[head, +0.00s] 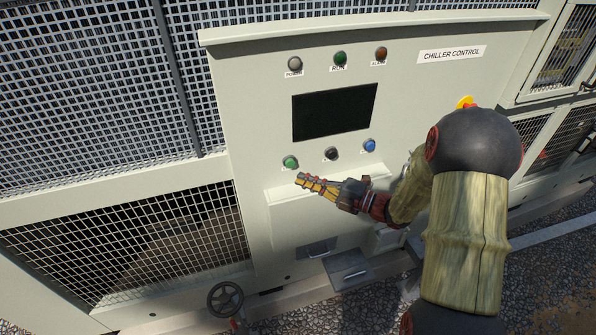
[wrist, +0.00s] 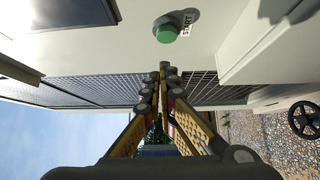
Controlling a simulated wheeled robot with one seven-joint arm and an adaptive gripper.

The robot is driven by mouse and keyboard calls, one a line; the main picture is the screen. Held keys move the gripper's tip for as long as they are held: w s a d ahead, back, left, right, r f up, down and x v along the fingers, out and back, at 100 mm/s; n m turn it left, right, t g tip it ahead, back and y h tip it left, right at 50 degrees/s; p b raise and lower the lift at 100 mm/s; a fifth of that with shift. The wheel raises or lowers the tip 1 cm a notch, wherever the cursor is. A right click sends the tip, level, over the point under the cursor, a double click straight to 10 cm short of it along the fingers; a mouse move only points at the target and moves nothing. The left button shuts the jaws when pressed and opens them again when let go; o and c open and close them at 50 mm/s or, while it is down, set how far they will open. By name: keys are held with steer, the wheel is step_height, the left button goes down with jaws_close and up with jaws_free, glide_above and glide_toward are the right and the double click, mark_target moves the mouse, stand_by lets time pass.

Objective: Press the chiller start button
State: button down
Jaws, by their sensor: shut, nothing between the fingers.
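The green start button (head: 290,162) is on the pale chiller control panel (head: 250,100), at the left end of a row below the dark screen. In the wrist view the green button (wrist: 167,33) shows with a START label (wrist: 188,24) beside it. My gripper (head: 299,179) is shut and empty, with its tips just below and right of the button in the head view. In the wrist view the gripper tips (wrist: 167,69) are together, close to the button in the picture. A gap shows between them, and I see no contact.
A black button (head: 331,154) and a blue button (head: 369,145) sit right of the green one. A ledge (head: 285,205) juts out below the row. A handwheel (head: 225,299) stands low at the left.

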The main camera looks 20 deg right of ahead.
steer(key=v, duration=0.7)
steer(key=shift+d+f, duration=0.35)
steer(key=shift+d, duration=0.2)
steer(key=shift+s, duration=0.1)
